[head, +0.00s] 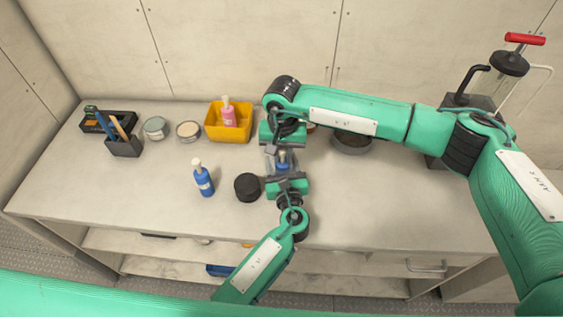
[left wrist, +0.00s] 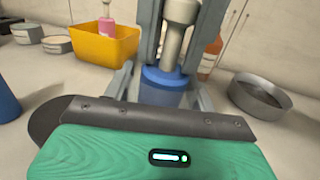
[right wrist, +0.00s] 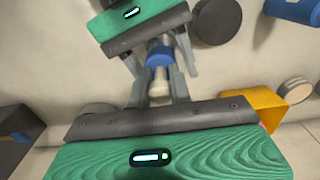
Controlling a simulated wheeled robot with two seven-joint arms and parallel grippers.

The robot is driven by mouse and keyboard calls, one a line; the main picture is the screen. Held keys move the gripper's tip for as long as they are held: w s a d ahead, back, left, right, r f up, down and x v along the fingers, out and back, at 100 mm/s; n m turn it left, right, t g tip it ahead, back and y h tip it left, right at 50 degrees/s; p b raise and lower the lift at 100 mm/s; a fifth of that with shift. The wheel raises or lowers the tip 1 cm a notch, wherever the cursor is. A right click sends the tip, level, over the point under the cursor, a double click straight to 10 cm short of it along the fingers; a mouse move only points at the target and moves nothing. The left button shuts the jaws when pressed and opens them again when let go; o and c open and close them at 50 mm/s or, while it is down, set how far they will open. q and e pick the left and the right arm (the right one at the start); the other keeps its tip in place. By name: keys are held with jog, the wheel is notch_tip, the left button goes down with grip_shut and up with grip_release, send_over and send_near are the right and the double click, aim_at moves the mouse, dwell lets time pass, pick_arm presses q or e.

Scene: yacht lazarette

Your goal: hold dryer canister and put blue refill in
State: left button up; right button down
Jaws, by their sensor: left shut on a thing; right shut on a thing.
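A clear, blue-tinted canister (left wrist: 160,96) stands between the fingers of my left gripper (head: 285,172), which is shut on it. A blue refill with a cream stem (left wrist: 174,42) is upright at the canister's mouth; its blue part also shows in the right wrist view (right wrist: 159,56). My right gripper (head: 280,147) is shut on the refill's stem from the far side. The refill's lower end looks to be inside the canister, but the fingers hide how deep it sits.
A blue bottle with a white top (head: 204,181) and a black round lid (head: 247,187) stand left of the grippers. Behind are a yellow bin (head: 240,131) holding a pink bottle (head: 228,114), two round tins (head: 155,128) and a black caddy (head: 123,147). A grey round dish (head: 351,145) lies right, under my right arm.

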jog(key=shift+f, duration=0.1)
jog(key=c, duration=1.2)
grip_release()
notch_tip(320, 180, up, 12)
pick_arm(q)
jog(key=o, duration=1.2)
jog(key=shift+s, duration=0.1)
jog(key=v, duration=1.2)
